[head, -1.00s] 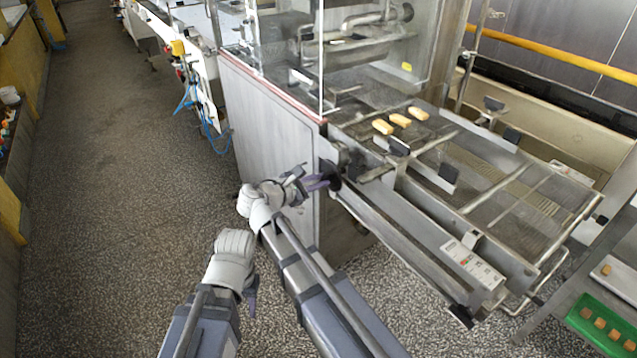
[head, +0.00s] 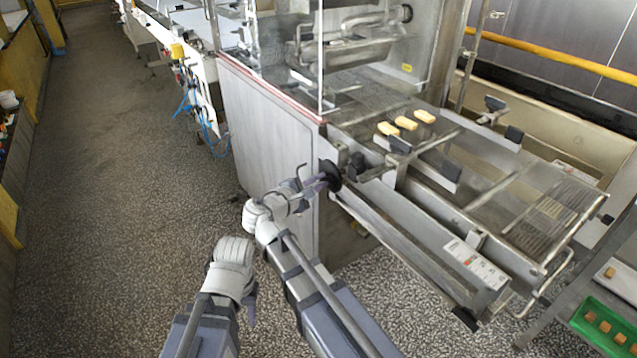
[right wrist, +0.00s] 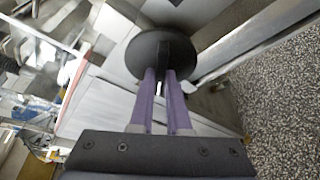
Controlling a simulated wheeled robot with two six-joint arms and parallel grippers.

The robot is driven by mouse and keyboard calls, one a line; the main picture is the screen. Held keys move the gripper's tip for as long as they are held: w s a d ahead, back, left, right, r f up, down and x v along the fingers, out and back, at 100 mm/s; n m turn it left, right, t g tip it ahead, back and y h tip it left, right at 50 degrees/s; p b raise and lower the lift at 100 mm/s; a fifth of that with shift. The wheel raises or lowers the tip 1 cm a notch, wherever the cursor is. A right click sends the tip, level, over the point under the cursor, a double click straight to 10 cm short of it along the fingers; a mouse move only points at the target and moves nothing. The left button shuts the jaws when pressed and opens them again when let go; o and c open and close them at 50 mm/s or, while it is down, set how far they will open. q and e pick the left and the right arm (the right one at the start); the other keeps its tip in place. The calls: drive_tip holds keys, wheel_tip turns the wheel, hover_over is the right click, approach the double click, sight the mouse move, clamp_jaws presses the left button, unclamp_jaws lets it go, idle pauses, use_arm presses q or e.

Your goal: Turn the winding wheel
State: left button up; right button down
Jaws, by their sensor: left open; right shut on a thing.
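The winding wheel is a small black disc (head: 330,174) on the side of the machine, near the cabinet's corner. In the right wrist view the wheel (right wrist: 140,55) faces me, with a dark grip piece on it between my fingers. My right gripper (head: 318,184) is shut on the wheel at this piece; its purple fingers (right wrist: 162,82) lie on both sides of it. My left gripper (head: 250,308) is open and empty, low over the floor to the left of my right arm. Its fingers are partly hidden behind its wrist.
A mesh conveyor bed (head: 490,195) extends right of the wheel, carrying three yellow bars (head: 406,123). A control panel (head: 474,264) sits on its near edge. A green tray (head: 575,318) with brown pieces stands at lower right. The speckled floor (head: 110,200) at left is clear.

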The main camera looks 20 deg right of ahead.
drive_tip(key=shift+s, duration=0.1)
drive_tip(key=c, duration=0.9)
unclamp_jaws()
use_arm(q)
drive_tip(key=shift+a, duration=0.1)
use_arm(e)
drive_tip(key=shift+a, duration=0.1)
